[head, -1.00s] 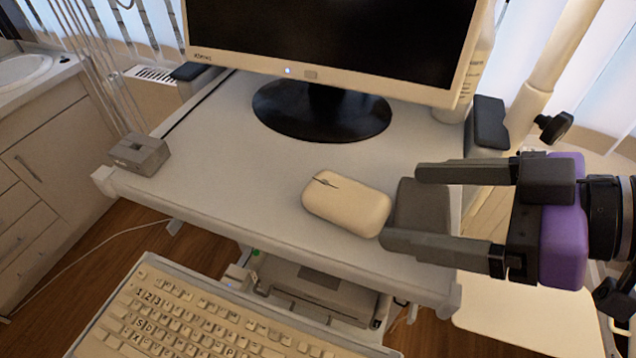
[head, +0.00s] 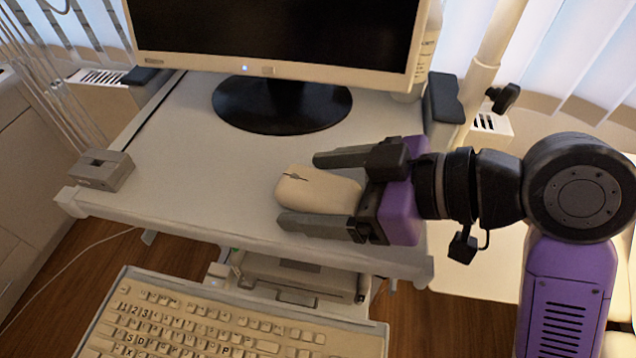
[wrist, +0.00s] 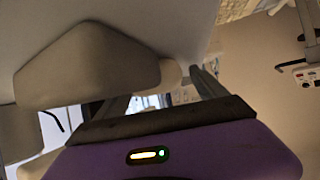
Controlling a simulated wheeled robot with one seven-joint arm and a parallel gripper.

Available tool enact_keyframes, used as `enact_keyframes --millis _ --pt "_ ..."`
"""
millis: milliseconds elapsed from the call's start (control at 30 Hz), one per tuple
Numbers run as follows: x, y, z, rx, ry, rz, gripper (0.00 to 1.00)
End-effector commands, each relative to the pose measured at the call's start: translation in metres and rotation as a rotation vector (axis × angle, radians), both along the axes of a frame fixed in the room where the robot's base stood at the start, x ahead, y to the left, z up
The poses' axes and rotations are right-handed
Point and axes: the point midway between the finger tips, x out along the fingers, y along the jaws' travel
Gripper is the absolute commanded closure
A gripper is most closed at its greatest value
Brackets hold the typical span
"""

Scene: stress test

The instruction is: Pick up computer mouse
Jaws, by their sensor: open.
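The computer mouse (head: 318,190), cream-coloured and rounded, lies on the white desk shelf (head: 180,150) below the monitor. My gripper (head: 298,190) is open, with one finger on the far side of the mouse and one on the near side. The fingers lie along the mouse, and its right end reaches in toward the palm. I cannot tell whether either finger touches it. In the wrist view, the purple gripper body (wrist: 170,155) fills the bottom; a large tan shape and a paler rounded one stand above it, too unclear to name surely.
The monitor (head: 270,30) on its round black base (head: 235,108) stands just behind the gripper. A small grey block (head: 102,170) sits at the shelf's left corner. A keyboard (head: 215,325) is lower, in front. The shelf's left half is mostly clear.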

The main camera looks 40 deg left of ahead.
Motion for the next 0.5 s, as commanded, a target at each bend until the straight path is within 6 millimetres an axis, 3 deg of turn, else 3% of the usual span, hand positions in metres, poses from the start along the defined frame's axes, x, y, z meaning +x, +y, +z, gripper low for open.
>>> enact_keyframes --millis 167,500 --pt "0.0001 0.0001 -0.0003 0.000 0.000 0.000 0.19" --pt "0.0001 0.0000 -0.0001 0.000 0.000 0.000 0.83"
